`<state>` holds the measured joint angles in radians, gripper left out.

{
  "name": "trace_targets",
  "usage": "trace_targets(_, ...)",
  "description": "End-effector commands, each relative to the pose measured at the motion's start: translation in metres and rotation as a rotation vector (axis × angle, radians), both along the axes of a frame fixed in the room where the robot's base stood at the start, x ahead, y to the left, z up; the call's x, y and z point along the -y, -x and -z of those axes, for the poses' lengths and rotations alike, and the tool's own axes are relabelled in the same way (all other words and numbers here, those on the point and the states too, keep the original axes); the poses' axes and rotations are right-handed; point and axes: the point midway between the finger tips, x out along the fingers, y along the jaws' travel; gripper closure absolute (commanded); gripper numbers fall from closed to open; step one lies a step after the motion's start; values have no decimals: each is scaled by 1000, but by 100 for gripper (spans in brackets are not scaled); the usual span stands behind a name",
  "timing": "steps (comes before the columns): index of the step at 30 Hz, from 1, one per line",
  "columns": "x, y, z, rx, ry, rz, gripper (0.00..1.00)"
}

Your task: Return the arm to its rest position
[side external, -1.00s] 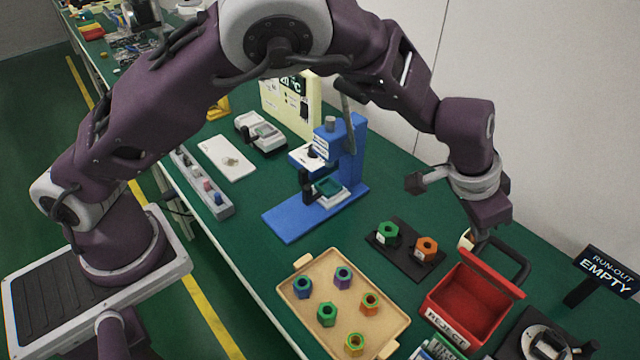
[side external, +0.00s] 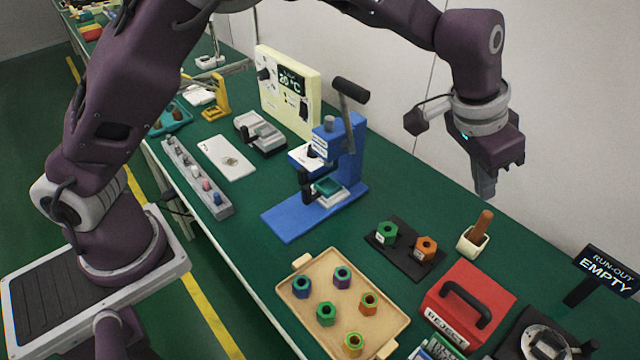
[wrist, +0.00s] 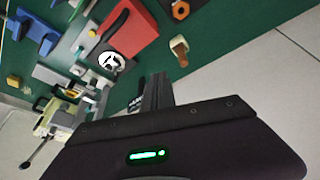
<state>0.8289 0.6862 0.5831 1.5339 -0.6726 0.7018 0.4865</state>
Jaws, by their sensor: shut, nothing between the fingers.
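My gripper (side external: 485,187) hangs in the air over the far right part of the green bench, above a small cream pot with a brown handle (side external: 475,232). Its fingers are together with nothing between them. In the wrist view the closed fingers (wrist: 157,92) show at the centre, over the bench and a pale wall. My gripper touches nothing.
Below it stand the shut red REJECT box (side external: 467,303), a black plate with green and orange nuts (side external: 404,250) and a RUN-OUT EMPTY sign (side external: 608,273). A tan tray of nuts (side external: 300,318) and a blue press (side external: 345,165) stand leftward. A white wall (side external: 570,110) is behind.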

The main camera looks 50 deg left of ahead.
Motion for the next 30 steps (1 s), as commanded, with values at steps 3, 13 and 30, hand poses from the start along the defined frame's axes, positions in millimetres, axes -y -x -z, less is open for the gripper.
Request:
trace_targets(3,-67,30,-64,-41,101,-123,100)
trace_targets(13,-215,242,-135,21,117,-354,100)
trace_targets(30,-251,316,-101,107,-25,-471,100)
